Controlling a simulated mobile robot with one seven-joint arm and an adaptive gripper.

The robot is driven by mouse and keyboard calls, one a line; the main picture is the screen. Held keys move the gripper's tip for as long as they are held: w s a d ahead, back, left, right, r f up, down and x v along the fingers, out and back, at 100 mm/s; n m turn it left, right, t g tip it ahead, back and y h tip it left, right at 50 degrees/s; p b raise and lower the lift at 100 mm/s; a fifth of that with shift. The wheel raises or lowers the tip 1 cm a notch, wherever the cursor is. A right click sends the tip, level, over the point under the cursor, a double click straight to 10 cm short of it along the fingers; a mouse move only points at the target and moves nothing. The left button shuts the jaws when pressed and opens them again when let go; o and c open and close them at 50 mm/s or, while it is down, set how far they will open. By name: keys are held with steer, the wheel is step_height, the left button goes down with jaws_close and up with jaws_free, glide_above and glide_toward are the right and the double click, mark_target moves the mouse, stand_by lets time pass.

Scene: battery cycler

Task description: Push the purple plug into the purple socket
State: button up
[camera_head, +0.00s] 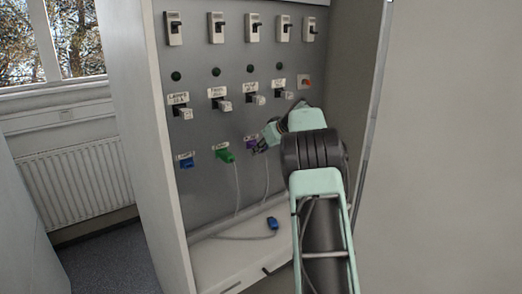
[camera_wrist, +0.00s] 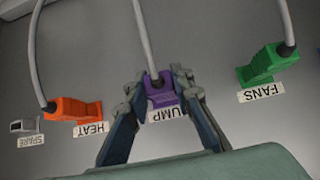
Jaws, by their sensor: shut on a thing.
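The purple plug (camera_wrist: 160,92) is between the fingertips of my gripper (camera_wrist: 157,84) in the wrist view, with a grey cable running from its back. My gripper is shut on it, close to the panel. The purple plug is at or in front of the place with the partly covered "PUMP" label (camera_wrist: 164,115). The purple socket cannot be told apart from the plug, so I cannot tell how deep the plug sits. In the head view a small purple part (camera_head: 250,142) shows just left of my gripper (camera_head: 262,144).
A green plug (camera_wrist: 265,65) at "FANS" and an orange plug (camera_wrist: 72,110) at "HEAT" flank the purple one. A grey "SPARE" socket (camera_wrist: 24,126) lies beyond. A blue socket (camera_head: 186,161) is at the panel's left, and a blue plug (camera_head: 272,223) lies on the shelf (camera_head: 215,262).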

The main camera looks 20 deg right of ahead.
steer(key=o, duration=0.9)
steer(key=shift+d, duration=0.1)
steer(key=shift+o, duration=0.2)
steer(key=shift+s, duration=0.1)
steer(key=v, duration=1.2)
